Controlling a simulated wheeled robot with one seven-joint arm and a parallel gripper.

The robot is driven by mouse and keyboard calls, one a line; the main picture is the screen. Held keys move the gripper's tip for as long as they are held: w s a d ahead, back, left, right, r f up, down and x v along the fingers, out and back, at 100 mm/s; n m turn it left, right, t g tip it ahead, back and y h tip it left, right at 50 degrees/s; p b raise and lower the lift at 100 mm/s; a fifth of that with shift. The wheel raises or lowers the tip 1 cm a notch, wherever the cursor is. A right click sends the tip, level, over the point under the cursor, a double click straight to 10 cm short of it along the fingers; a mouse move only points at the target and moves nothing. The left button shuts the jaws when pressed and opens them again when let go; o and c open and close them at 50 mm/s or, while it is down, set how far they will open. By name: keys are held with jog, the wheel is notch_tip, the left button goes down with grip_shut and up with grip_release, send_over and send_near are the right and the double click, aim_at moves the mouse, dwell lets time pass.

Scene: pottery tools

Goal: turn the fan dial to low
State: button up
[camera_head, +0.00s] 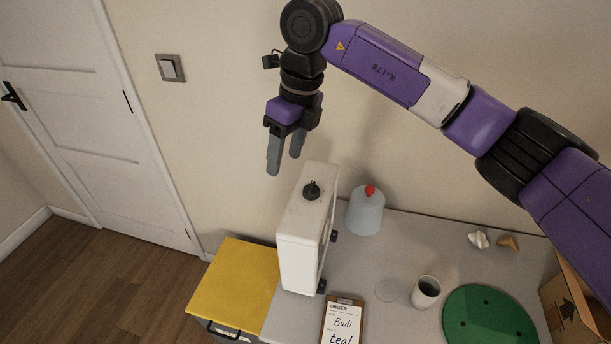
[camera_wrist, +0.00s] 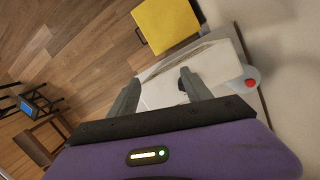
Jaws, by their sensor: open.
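The fan is a white upright box (camera_head: 301,240) on the grey table. Its black dial (camera_head: 312,190) sits on the top face; which setting it points to is too small to tell. My gripper (camera_head: 284,165) is open and empty, pointing down, above and a little left of the fan's top, apart from it. In the wrist view the white fan (camera_wrist: 213,68) lies beyond the fingers of my gripper (camera_wrist: 158,88). The dial there is mostly hidden behind the right finger.
A pale jug with a red cap (camera_head: 366,211) stands right of the fan. A yellow-topped cabinet (camera_head: 233,284) is at left. A clipboard (camera_head: 343,322), a cup (camera_head: 425,291), a green disc (camera_head: 488,318) and a cardboard box (camera_head: 574,300) are on the table.

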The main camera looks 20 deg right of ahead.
jog(key=m+h, duration=0.1)
jog(key=h, duration=0.1)
send_over(312, 185)
jog(key=shift+f+g, duration=0.4)
jog(key=shift+f, duration=0.45)
notch_tip(312, 185, down, 8)
jog(key=shift+r+p, duration=0.25)
jog(key=shift+p, duration=0.85)
jog(key=shift+a, duration=0.1)
grip_shut()
